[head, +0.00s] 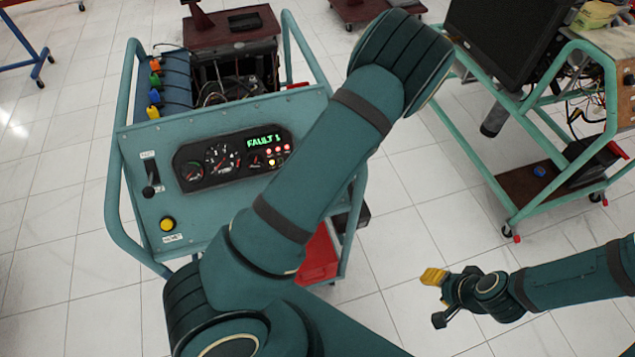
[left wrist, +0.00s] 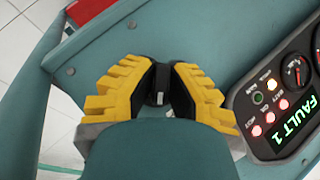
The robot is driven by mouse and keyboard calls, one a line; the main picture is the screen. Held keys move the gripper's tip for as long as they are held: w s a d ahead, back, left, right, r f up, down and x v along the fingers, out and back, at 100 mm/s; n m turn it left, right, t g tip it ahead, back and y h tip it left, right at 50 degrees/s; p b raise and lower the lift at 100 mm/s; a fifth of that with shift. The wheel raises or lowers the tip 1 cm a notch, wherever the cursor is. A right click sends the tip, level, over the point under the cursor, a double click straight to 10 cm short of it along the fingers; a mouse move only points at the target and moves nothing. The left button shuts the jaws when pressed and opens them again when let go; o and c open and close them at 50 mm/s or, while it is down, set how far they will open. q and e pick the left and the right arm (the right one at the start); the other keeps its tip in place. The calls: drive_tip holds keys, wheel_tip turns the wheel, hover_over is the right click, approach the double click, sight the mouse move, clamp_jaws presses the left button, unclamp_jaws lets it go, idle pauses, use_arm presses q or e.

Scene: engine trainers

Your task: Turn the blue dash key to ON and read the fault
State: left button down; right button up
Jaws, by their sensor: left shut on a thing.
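The teal engine trainer (head: 225,120) stands at left in the head view. Its dash cluster (head: 195,172) has gauges, lit lamps and a green display (head: 265,142) reading "FAULT 1". The display also shows in the left wrist view (left wrist: 294,122). There my left gripper (left wrist: 161,88) is shut on a small dark piece at the panel, beside the cluster. This piece seems to be the dash key; its blue colour and its angle cannot be made out. My left arm hides this spot in the head view. My right gripper (head: 436,297) is away from the trainer, above the floor at right; its opening is unclear.
The panel also has a black lever (head: 149,190) and a yellow button (head: 167,224) at left. Coloured plugs (head: 154,82) line its upper left. A second teal trolley (head: 478,125) with a dark screen (head: 505,40) stands at upper right. Tiled floor lies open between them.

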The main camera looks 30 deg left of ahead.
use_arm(q)
drive_tip(key=shift+s, duration=0.1)
drive_tip(key=c, duration=1)
unclamp_jaws()
